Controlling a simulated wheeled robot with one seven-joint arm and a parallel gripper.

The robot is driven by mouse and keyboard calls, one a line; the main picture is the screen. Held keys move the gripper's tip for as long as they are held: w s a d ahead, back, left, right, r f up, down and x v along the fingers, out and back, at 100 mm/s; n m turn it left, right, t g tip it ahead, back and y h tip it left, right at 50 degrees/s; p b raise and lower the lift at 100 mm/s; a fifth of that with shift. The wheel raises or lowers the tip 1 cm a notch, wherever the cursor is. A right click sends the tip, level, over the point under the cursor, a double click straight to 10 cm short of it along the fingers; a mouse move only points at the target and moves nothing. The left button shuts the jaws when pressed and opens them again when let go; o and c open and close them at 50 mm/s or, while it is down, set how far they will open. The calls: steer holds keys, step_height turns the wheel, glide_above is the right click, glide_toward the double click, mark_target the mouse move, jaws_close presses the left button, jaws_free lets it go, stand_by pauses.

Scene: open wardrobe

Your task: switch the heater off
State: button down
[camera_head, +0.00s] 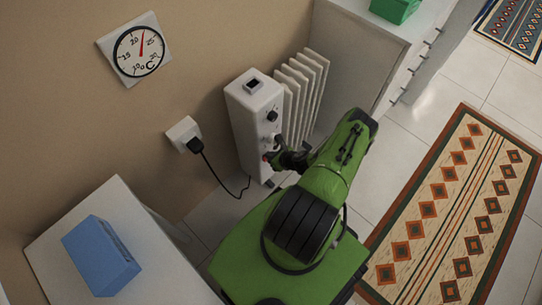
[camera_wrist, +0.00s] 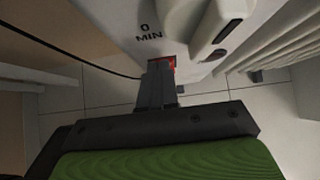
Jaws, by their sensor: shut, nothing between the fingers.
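The white heater (camera_head: 252,120) stands against the wall, with its ribbed fins on the right. Its front panel has a dark knob (camera_head: 271,116) and a second knob lower down, partly hidden by my arm. A red switch (camera_head: 266,157) sits low on the panel. In the wrist view the heater (camera_wrist: 118,18) shows "0 MIN" lettering, a knob (camera_wrist: 228,30) and the red switch (camera_wrist: 174,62). My gripper (camera_wrist: 159,66) is shut and empty, its fingertips at the red switch and covering most of it. I cannot tell whether they touch it, nor the switch's position.
A black plug (camera_head: 194,145) sits in the wall socket, and its cord runs down to the heater. A round thermometer (camera_head: 139,50) hangs on the wall. A white cabinet with a blue box (camera_head: 101,256) stands at lower left. A patterned rug (camera_head: 455,215) lies on the right.

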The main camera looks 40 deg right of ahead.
steer(key=p+v, duration=0.5)
steer(key=v, duration=1)
steer(key=shift+s+r, duration=0.25)
steer(key=shift+s, duration=0.05)
steer(key=w+r+n+g+y+p, duration=0.1)
steer(key=w+r+n+p, duration=0.1)
steer(key=w+r+n, duration=0.5)
steer(key=w+r+n+g+y+p, duration=0.15)
steer(key=r+n, duration=0.45)
steer(key=r, duration=0.6)
steer(key=w+a+r+n+g+p, duration=0.1)
steer(key=w+a+r+n, duration=0.2)
steer(key=r, duration=0.5)
steer(key=a+r+n+g+p, duration=0.1)
steer(key=a+r+n+g, duration=0.1)
steer(key=a+r+n, duration=0.4)
steer(key=s+a+r+n+h+p, duration=0.1)
steer(key=a+r+n, duration=0.25)
steer(key=r, duration=0.35)
steer(key=s+a+r+n+h+p, duration=0.1)
steer(key=s+a+r+n, duration=0.2)
steer(key=r, duration=0.5)
steer(key=s+a+r+n+t+p, duration=0.2)
steer(key=s+a+r+n, duration=0.5)
steer(key=s+a+r, duration=0.1)
steer(key=shift+s+r+h, duration=0.45)
steer(key=shift+s+r, duration=0.35)
steer(key=shift+s, duration=0.3)
